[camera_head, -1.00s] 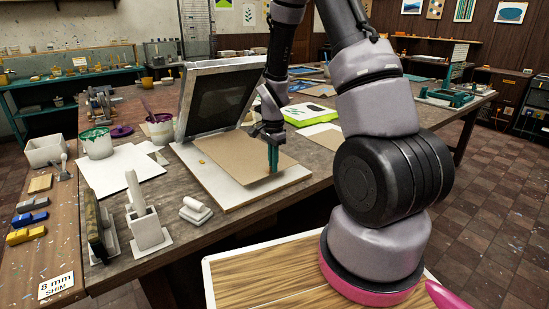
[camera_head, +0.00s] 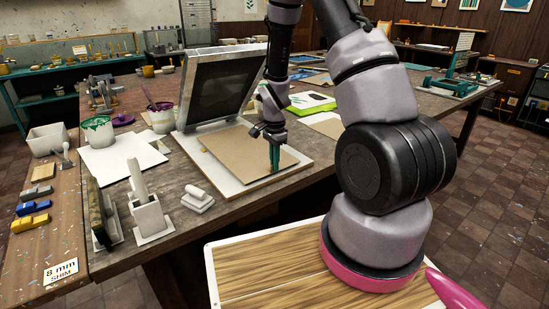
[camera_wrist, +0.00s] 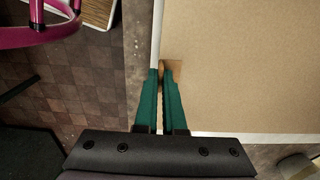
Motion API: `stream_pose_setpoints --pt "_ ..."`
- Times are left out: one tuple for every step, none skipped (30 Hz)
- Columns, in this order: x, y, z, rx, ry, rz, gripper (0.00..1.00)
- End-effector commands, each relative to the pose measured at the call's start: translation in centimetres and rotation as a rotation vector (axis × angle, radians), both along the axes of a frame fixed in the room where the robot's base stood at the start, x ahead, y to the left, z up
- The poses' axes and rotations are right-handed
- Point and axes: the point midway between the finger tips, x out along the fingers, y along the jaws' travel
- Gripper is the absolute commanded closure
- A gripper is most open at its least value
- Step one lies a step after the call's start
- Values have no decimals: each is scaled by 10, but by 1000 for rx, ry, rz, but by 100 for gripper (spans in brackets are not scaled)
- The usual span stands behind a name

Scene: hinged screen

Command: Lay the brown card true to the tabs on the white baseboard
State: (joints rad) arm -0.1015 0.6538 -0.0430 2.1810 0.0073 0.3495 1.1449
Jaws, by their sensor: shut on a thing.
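The brown card (camera_head: 232,150) lies on the white baseboard (camera_head: 206,162), beneath the raised dark screen (camera_head: 222,90). White board shows along the card's left and front sides. My gripper (camera_head: 274,168) is at the card's right side, fingers pointing down. In the wrist view my gripper's green fingers (camera_wrist: 165,70) are close together at the edge of the card (camera_wrist: 245,65) and shut on it; their grip hides part of that edge. A white strip of baseboard (camera_wrist: 250,134) shows beyond the card. I cannot make out the tabs clearly.
White paper (camera_head: 122,157), an ink bucket (camera_head: 97,134) and a pot (camera_head: 162,117) lie left of the screen. A block-like holder (camera_head: 148,216) and a small white tool (camera_head: 198,198) stand near the front edge. A green-and-white item (camera_head: 310,102) lies behind my arm.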

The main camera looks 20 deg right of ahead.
Motion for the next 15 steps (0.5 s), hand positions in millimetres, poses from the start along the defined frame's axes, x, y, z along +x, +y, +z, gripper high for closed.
stream_pose_setpoints --pt "0 0 -3 0 0 0 100" --pt "0 0 -4 0 0 0 100" --pt "0 0 -5 0 0 0 100" --pt "0 0 -6 0 0 0 100" --pt "0 0 -6 0 -1 0 100" --pt "0 0 -7 0 -1 0 100" --pt "0 0 -7 0 -1 0 100" --pt "0 0 -7 0 -1 0 100" --pt "0 0 -7 0 -1 0 100" --pt "0 0 -7 0 -1 0 100" --pt "0 0 -7 0 -1 0 100" --pt "0 0 -7 0 -1 0 100" --pt "0 0 -7 0 -1 0 100" --pt "0 0 -7 0 -1 0 100" --pt "0 0 -7 0 -1 0 100"
